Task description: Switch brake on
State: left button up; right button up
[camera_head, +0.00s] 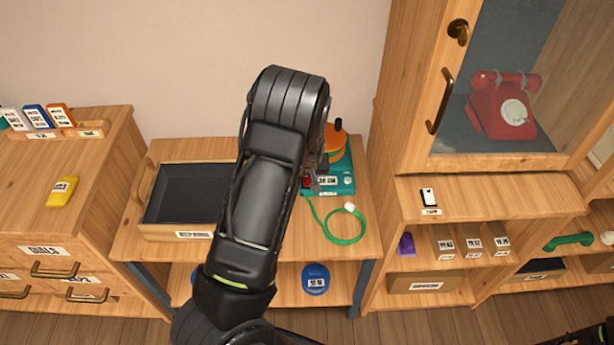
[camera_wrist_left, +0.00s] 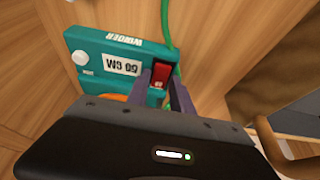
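The teal winder (camera_head: 345,182) stands on the middle table, with an orange disc (camera_head: 333,143) and a black knob on top. In the left wrist view the winder (camera_wrist_left: 100,50) shows a white label, a white round knob (camera_wrist_left: 81,58) and a red rocker switch (camera_wrist_left: 160,71). My left gripper (camera_head: 310,183) is at the left side of the winder. In the wrist view its two fingers (camera_wrist_left: 161,84) stand apart, with the red switch showing between their tips. I cannot tell whether they touch it. My left forearm hides part of the table. My right gripper does not show.
A dark-lined wooden tray (camera_head: 190,192) lies left of my arm. A green cord (camera_head: 345,240) curls on the table's front right. A cabinet with a red telephone (camera_head: 500,108) stands to the right, and a drawer unit (camera_head: 60,225) to the left.

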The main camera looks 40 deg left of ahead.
pick_arm(q)
grip_shut()
jog(key=shift+w+a+g+h+b, duration=0.3)
jog(key=shift+g+h+b, duration=0.3)
jog(key=shift+g+b, duration=0.2)
jog(key=shift+g+h, duration=0.3)
jog(key=shift+g, duration=0.2)
jog(key=shift+r, duration=0.1)
jog(key=shift+o, duration=2)
grip_release()
jog(key=shift+r, duration=0.1)
